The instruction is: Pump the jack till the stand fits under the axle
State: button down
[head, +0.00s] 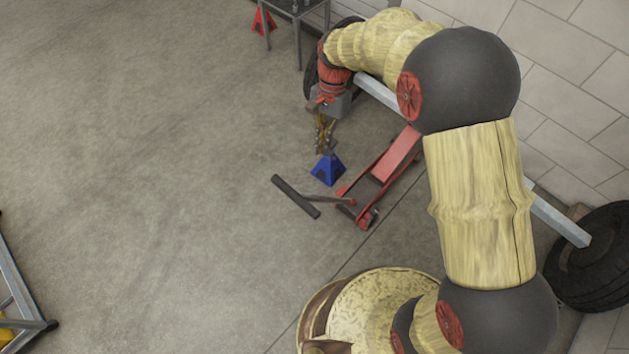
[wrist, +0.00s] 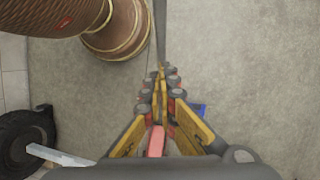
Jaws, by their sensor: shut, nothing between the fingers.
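The red floor jack (head: 395,160) lies on the concrete, partly behind my arm. Its handle (head: 295,197) ends in a dark crossbar at the left, low over the floor. A small blue stand (head: 328,170) is upright on the floor beside the jack. The grey axle (head: 562,220) runs along the wall, its middle hidden by my arm. My gripper (head: 328,148) is shut and empty, pointing down just above or behind the blue stand. In the wrist view its fingertips (wrist: 161,72) meet, with a blue bit (wrist: 198,108) to their right. Contact with the stand cannot be told.
A dark tyre (head: 600,260) is at the axle's right end, and another (head: 312,75) shows behind my wrist. A red stand (head: 263,20) is near a metal table (head: 298,10) at the top. A metal frame (head: 20,285) is at lower left. The left floor is clear.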

dwell(0.3)
jog(key=shift+s+a+r+b+x, duration=0.25)
jog(key=shift+b+x, duration=0.6)
jog(key=shift+x, duration=1.25)
jog(key=shift+s+a+r+b+x, duration=0.2)
jog(key=shift+s+b+x, duration=0.55)
jog(key=shift+x, duration=1.35)
jog(key=shift+s+a+b+x, duration=0.25)
jog(key=shift+b+x, duration=0.7)
jog(key=shift+x, duration=1.2)
jog(key=shift+a, duration=0.1)
